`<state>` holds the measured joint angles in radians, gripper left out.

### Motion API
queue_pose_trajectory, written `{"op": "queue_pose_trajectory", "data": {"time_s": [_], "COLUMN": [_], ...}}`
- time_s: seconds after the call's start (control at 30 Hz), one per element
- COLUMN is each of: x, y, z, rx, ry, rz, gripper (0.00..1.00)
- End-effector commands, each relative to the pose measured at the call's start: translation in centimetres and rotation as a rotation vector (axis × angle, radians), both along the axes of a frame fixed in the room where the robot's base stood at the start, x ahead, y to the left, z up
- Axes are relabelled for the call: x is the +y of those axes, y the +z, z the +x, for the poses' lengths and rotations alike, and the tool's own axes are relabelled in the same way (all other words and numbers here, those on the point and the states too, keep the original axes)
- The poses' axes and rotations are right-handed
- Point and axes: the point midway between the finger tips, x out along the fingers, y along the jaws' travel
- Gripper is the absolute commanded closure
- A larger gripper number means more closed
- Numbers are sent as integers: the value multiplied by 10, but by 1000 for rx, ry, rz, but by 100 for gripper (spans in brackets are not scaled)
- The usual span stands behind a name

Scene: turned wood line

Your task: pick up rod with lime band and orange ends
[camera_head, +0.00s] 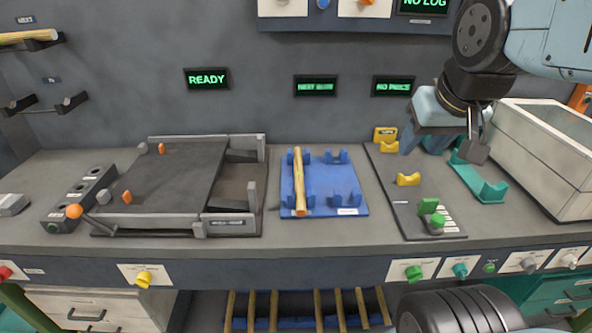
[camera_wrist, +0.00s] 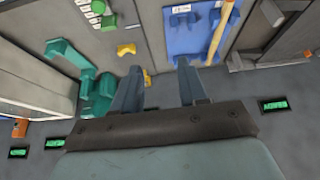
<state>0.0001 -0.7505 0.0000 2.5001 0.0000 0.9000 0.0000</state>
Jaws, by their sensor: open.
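A pale wooden rod (camera_head: 299,180) lies lengthwise in the left cradles of a blue holder (camera_head: 322,188) on the bench. Its near end looks orange; a lime band cannot be made out. The rod also shows in the wrist view (camera_wrist: 221,33), on the right edge of the blue holder (camera_wrist: 190,42). My gripper (camera_head: 441,150) is open and empty, above the bench to the right of the blue holder. Its two spread fingers show in the wrist view (camera_wrist: 157,72), with the rod apart from them, to the right.
A dark plate with yellow and green cradles (camera_head: 408,200) lies right of the blue holder. Teal cradles (camera_head: 482,185) and a white bin (camera_head: 545,160) stand farther right. A dark framed fixture (camera_head: 165,185) is left. Several rods (camera_head: 318,310) stand below the bench.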

Motion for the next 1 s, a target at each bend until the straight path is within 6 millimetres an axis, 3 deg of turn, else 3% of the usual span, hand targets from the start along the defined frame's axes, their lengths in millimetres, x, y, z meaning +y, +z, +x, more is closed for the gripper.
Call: {"op": "queue_pose_trajectory", "data": {"time_s": [0.2, 0.33, 0.67, 1.0], "x": [2, 6, 48, 110], "y": [1, 2, -8, -45], "z": [6, 26, 105, 182], "rx": [9, 38, 142, 246], "ry": [0, -2, -9, -16], "rz": [1, 3, 6, 5], "gripper": [43, 43, 43, 43]}}
